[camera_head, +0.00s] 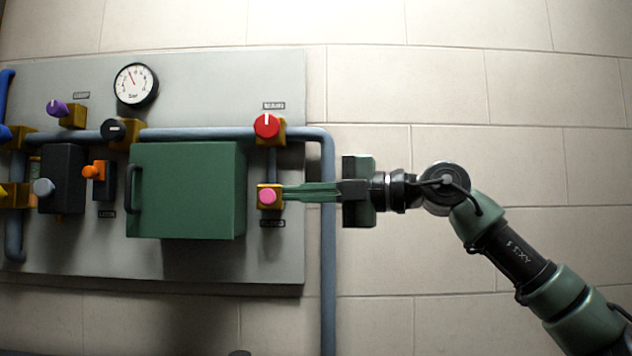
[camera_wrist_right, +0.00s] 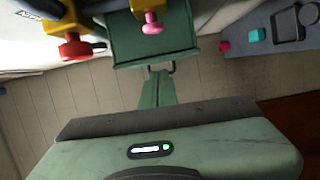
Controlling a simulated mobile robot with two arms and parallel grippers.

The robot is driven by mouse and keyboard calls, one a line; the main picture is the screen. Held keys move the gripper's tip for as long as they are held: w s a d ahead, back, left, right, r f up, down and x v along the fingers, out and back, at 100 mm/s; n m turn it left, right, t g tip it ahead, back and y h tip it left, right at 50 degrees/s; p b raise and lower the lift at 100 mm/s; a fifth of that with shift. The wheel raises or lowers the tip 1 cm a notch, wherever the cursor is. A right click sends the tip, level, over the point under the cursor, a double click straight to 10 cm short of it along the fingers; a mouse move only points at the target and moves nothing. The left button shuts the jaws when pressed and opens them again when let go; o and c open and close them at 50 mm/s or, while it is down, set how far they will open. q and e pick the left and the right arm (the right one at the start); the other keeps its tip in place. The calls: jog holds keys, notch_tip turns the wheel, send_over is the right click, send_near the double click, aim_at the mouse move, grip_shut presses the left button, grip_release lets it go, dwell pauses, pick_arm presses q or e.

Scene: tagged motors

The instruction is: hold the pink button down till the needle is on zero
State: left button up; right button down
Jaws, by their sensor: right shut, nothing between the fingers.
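The pink button (camera_head: 268,196) sits on a yellow housing at the lower right of the grey wall panel. It also shows in the right wrist view (camera_wrist_right: 152,22), beyond my fingertips. The round white gauge (camera_head: 136,85) is at the top of the panel; its dark needle points up and slightly left, and its numbers are too small to read. My right gripper (camera_head: 286,193) is shut and empty, its green fingers reaching in from the right beside the button's housing. In the wrist view (camera_wrist_right: 157,75) a gap shows between fingertips and button. My left gripper is not in view.
A green box (camera_head: 187,190) with a dark handle juts out left of the button. A red knob (camera_head: 267,125) is above it, and a grey pipe (camera_head: 328,240) runs down behind my right gripper. An orange lever (camera_head: 94,172) and a purple knob (camera_head: 57,108) are farther left.

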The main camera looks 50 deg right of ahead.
aim_at(275, 193)
jog(key=p+x, duration=0.2)
jog(key=x, duration=0.1)
jog(key=p+x, duration=0.1)
jog(key=x, duration=0.1)
jog(key=shift+w+d+r, duration=0.2)
jog(key=shift+w+r, duration=0.1)
jog(key=shift+w+d+f+p, duration=0.1)
jog(key=shift+w+d+p, duration=0.15)
jog(key=shift+d+p, duration=0.2)
jog(key=shift+w+d+p, duration=0.3)
jog(key=shift+d+p, duration=0.05)
jog(key=shift+d, duration=0.1)
jog(key=shift+w+d+f+p, duration=0.2)
jog(key=shift+w+d+p, duration=0.1)
jog(key=shift+d, duration=0.25)
